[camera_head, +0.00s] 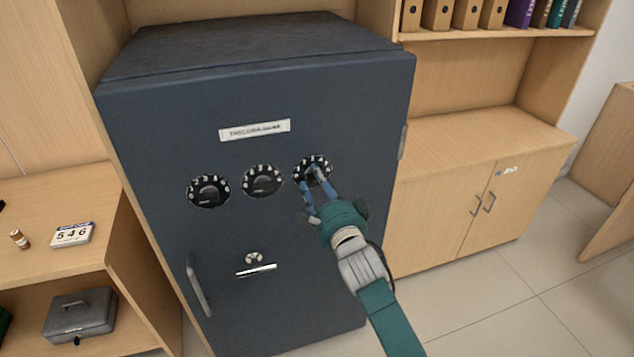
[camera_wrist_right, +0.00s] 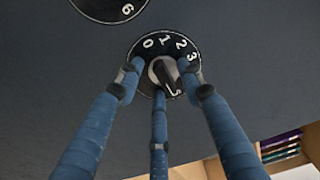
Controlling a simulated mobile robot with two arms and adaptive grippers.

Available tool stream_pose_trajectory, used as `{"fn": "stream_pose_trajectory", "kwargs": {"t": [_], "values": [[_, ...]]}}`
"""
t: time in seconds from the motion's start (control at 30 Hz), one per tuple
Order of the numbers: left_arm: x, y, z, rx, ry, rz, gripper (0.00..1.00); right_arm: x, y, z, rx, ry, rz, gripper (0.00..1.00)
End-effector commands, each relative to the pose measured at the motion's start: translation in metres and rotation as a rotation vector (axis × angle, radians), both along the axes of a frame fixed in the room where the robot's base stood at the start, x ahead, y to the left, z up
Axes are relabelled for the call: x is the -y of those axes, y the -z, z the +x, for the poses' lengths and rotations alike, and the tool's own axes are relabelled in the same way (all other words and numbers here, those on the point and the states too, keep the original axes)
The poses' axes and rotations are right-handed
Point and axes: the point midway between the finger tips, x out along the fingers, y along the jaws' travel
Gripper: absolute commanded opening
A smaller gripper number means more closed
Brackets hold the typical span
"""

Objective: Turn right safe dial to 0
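The dark blue safe (camera_head: 240,110) has three black dials in a row on its front. The right safe dial (camera_head: 313,161) is partly covered by my right gripper (camera_head: 312,181). In the right wrist view, this dial (camera_wrist_right: 163,43) shows the numbers 0, 1, 2 and 3 along its upper edge. Its grey knob (camera_wrist_right: 165,74) has a dark pointer slanting down to the right. The three blue fingers of my right gripper (camera_wrist_right: 162,80) are spread around the knob; contact is unclear. My left gripper is not in view.
The middle dial (camera_head: 262,181) and left dial (camera_head: 208,191) are to the left.

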Motion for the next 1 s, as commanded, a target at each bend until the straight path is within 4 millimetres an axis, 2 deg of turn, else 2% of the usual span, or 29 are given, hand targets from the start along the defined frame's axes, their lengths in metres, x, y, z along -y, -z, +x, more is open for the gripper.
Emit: {"fn": "stream_pose_trajectory", "kwargs": {"t": [0.17,0.33,0.37,0.73,1.0], "values": [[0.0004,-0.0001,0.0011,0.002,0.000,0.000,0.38,-0.0001,-0.0001,-0.0001,0.000,0.000,0.000,0.35],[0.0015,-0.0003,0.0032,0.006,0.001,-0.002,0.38,0.0001,-0.0001,-0.0002,0.000,0.000,0.000,0.02],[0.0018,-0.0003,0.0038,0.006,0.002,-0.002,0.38,0.0001,0.0000,-0.0003,0.000,0.000,0.000,0.00],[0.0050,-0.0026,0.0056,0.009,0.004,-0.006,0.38,0.0003,-0.0001,-0.0002,0.012,0.000,-0.039,0.00],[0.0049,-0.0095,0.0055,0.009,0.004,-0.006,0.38,0.0018,-0.0014,0.0005,0.064,0.002,-0.198,0.00]]}}
